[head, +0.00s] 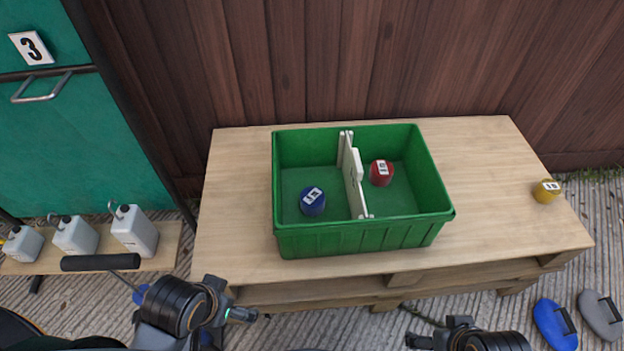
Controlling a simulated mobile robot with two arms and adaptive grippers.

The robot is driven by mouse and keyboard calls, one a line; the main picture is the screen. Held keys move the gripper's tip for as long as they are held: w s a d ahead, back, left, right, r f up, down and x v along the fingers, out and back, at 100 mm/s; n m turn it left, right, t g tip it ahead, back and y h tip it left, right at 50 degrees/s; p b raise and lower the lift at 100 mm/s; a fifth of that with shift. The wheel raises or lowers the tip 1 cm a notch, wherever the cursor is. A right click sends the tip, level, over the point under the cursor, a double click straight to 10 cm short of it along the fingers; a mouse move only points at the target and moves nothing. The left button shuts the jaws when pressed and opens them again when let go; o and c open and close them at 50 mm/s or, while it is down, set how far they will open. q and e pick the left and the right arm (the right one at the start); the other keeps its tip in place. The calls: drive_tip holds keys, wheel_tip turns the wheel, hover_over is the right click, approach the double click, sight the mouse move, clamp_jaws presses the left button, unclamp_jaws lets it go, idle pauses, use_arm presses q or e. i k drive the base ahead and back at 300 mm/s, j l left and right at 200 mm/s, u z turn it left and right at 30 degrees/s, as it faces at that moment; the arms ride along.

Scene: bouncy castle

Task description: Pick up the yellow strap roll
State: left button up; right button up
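The yellow strap roll (547,190) sits at the right edge of the wooden table, with a white label on it. It stands outside the green crate, with clear tabletop around it. My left gripper (240,315) is low in the head view, in front of the table's left part. My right gripper (420,341) is at the bottom edge, partly cut off, well left of and nearer than the yellow roll. Neither gripper touches the roll. The fingers are too small and hidden to tell open from shut.
A green crate (360,239) with a white divider (354,178) stands mid-table. A blue roll (312,201) lies in its left compartment, a red roll (381,172) in its right. White jugs (134,231) stand on a low bench at left. Blue and grey pads (555,324) lie at lower right.

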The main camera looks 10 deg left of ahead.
sight(547, 190)
drive_tip(key=z, duration=1.3)
drive_tip(key=i+l+u, duration=0.1)
drive_tip(key=u, duration=1.05)
drive_tip(key=i+l+u, duration=0.1)
drive_tip(key=l+u, duration=0.25)
drive_tip(key=l, duration=0.4)
drive_tip(key=l+u, duration=0.4)
drive_tip(key=l, duration=0.3)
drive_tip(key=k+l+u, duration=0.15)
drive_tip(key=l+u, duration=0.2)
drive_tip(key=l, duration=0.35)
drive_tip(key=k+l, duration=0.1)
drive_tip(key=l, duration=0.45)
